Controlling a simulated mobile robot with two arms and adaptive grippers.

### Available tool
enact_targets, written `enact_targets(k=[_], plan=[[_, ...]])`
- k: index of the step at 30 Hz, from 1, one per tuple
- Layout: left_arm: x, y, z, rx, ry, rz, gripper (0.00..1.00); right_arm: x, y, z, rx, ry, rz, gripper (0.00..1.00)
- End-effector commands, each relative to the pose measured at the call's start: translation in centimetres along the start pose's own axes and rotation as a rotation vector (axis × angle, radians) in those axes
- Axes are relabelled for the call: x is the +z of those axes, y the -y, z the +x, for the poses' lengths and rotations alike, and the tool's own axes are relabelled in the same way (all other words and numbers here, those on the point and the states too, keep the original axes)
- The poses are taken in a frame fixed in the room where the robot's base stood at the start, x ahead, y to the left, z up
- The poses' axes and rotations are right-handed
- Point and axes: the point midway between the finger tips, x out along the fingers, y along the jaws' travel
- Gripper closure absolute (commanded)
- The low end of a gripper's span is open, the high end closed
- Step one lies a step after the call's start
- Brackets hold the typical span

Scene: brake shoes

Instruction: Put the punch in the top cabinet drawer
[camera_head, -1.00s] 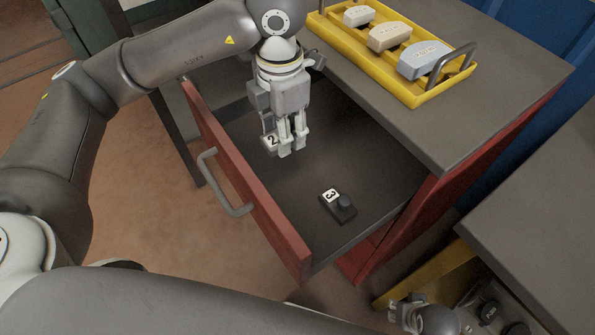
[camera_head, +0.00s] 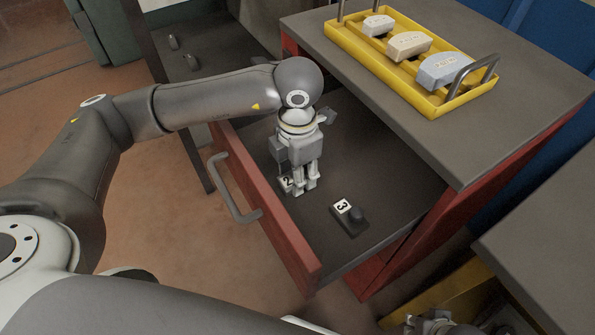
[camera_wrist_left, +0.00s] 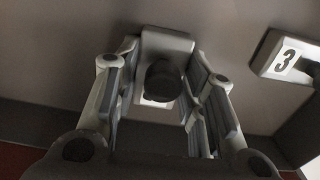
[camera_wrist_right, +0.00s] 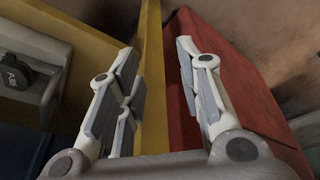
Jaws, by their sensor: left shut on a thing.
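The top cabinet drawer (camera_head: 268,222) is pulled open. My left gripper (camera_head: 306,190) is inside it, low over the drawer floor, shut on the punch (camera_head: 287,183) with the white "2" label. In the left wrist view the punch's dark round knob (camera_wrist_left: 163,80) sits between the two fingers (camera_wrist_left: 160,95). The fingers partly hide the punch, and I cannot tell whether it touches the floor. Another punch, labelled "3" (camera_head: 350,218), lies on the drawer floor to the right. My right gripper (camera_wrist_right: 160,75) is open and empty, beside a red panel.
A yellow tray (camera_head: 432,108) with several brake shoes stands on the cabinet top (camera_head: 455,165). The drawer's front panel with its handle (camera_head: 232,190) borders the left side. A dark part (camera_wrist_right: 20,75) lies left of my right gripper. Bare drawer floor surrounds punch "3".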

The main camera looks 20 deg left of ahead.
Motion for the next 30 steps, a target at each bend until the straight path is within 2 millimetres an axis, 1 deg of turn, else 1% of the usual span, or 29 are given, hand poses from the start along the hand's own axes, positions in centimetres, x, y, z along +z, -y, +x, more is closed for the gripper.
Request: enact_targets(k=[5, 13, 14, 18, 30], plan=[[0.06, -0.02, -0.14, 0.000, 0.002, 0.000, 1.00, 0.01, -0.01, -0.02, 0.000, 0.000, 0.000, 0.67], [0.06, -0.02, 0.07, 0.000, 0.002, 0.000, 1.00, -0.12, -0.02, -0.73, 0.001, -0.004, 0.001, 0.67], [0.03, -0.01, 0.11, 0.000, 0.001, 0.000, 0.60, -0.14, -0.03, -0.85, 0.001, -0.005, 0.001, 0.67], [0.02, -0.01, 0.09, 0.000, 0.001, 0.000, 0.42, -0.13, -0.03, -0.88, 0.001, -0.005, 0.001, 0.67], [0.02, 0.00, -0.03, 0.000, 0.001, 0.000, 0.41, -0.12, -0.04, -0.87, 0.001, -0.004, 0.002, 0.67]])
